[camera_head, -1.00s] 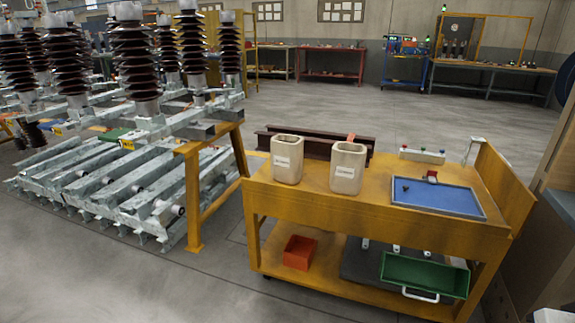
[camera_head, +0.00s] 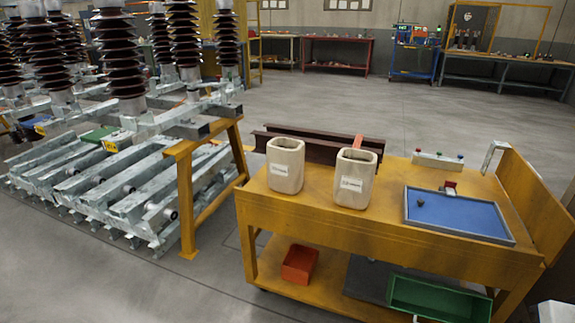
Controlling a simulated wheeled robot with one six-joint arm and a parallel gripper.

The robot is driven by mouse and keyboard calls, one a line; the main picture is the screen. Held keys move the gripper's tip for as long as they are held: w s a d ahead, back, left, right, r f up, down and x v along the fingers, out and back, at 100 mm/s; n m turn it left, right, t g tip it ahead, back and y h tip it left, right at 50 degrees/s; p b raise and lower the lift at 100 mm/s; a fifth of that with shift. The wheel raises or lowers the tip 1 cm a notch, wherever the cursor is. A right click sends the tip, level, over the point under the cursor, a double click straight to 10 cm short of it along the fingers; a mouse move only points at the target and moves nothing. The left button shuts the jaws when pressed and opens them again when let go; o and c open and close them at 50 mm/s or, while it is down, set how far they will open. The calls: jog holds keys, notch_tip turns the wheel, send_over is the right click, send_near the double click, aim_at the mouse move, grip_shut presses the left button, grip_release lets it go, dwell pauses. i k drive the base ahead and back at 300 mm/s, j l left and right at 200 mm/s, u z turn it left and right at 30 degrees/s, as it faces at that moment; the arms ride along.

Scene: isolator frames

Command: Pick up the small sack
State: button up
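Nothing in view is plainly a small sack. A very small dark brown lump (camera_head: 420,203) lies on the left part of the blue tray (camera_head: 459,232) on the yellow workbench; it is too small to tell whether it is a sack. Two beige open-topped containers with white labels, a left one (camera_head: 286,163) and a right one (camera_head: 354,186), stand upright on the bench to the left of the tray. My gripper is not in view.
The yellow workbench (camera_head: 315,215) has a raised side panel (camera_head: 536,196) at its right. A small red object (camera_head: 450,187) sits at the tray's back edge. A red bin (camera_head: 299,264) and a green bin (camera_head: 440,298) are below. Insulator racks stand left; grey floor behind is open.

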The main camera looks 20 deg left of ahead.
aim_at(285, 156)
jog(key=i+j, duration=0.15)
jog(key=j, duration=0.15)
jog(key=i+j, duration=0.1)
jog(key=j, duration=0.25)
jog(key=i+j, duration=0.15)
jog(key=j, duration=0.15)
jog(key=i+j, duration=0.1)
jog(key=j, duration=3.3)
jog(key=i+l, duration=0.1)
jog(key=l, duration=0.2)
jog(key=k+z, duration=0.05)
